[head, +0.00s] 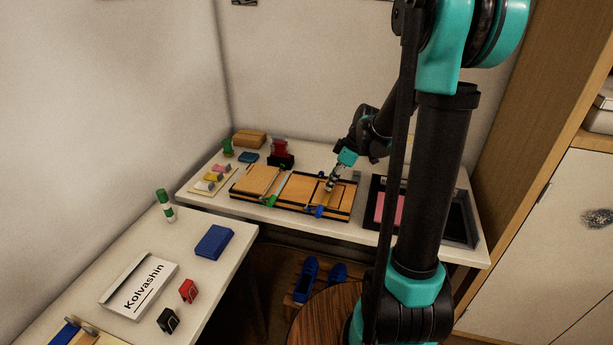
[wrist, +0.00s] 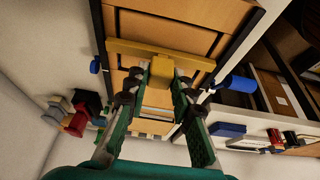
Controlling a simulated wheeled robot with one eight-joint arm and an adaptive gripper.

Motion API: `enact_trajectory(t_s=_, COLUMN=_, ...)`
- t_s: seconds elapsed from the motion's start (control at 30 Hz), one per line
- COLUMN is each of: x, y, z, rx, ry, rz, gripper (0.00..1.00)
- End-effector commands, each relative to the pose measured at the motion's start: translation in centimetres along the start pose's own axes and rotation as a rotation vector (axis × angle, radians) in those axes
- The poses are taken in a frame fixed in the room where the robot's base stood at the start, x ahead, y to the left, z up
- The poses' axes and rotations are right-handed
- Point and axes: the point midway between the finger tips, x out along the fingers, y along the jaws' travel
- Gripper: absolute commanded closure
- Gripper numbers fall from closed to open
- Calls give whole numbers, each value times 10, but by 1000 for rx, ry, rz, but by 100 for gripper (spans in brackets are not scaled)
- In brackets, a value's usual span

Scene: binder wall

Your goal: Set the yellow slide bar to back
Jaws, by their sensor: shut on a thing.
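The yellow slide bar (wrist: 130,48) lies across a wooden panel of the black-framed board (head: 240,195). A yellow block (wrist: 162,70) stands up from its middle, and a blue piece shows near each end. My gripper (wrist: 160,77) is shut on this block, one finger on each side. In the head view my gripper (head: 331,184) is over the right part of the board, and it hides much of the bar there. A blue end piece (head: 318,211) shows at the board's front edge, with a green piece (head: 268,201) further left.
A black tray with a pink pad (head: 379,209) stands right of the board. A red and black item (head: 280,154) and a tan block (head: 249,138) are behind it. Small coloured pieces (head: 212,178) lie to the left. The left table holds a blue box (head: 214,242).

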Motion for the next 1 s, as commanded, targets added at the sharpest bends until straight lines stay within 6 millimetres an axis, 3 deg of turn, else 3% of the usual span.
enact_trajectory(t_s=0.1, x=-11, y=1, z=27, rx=6, ry=1, rz=2, gripper=100)
enact_trajectory(t_s=0.33, x=-24, y=0, z=58, rx=2, ry=1, rz=1, gripper=100)
enact_trajectory(t_s=0.87, x=-29, y=0, z=70, rx=1, ry=-3, rz=0, gripper=100)
enact_trajectory(t_s=0.9, x=-29, y=0, z=70, rx=1, ry=-4, rz=0, gripper=74)
enact_trajectory(t_s=1.0, x=-29, y=0, z=70, rx=1, ry=-3, rz=0, gripper=62)
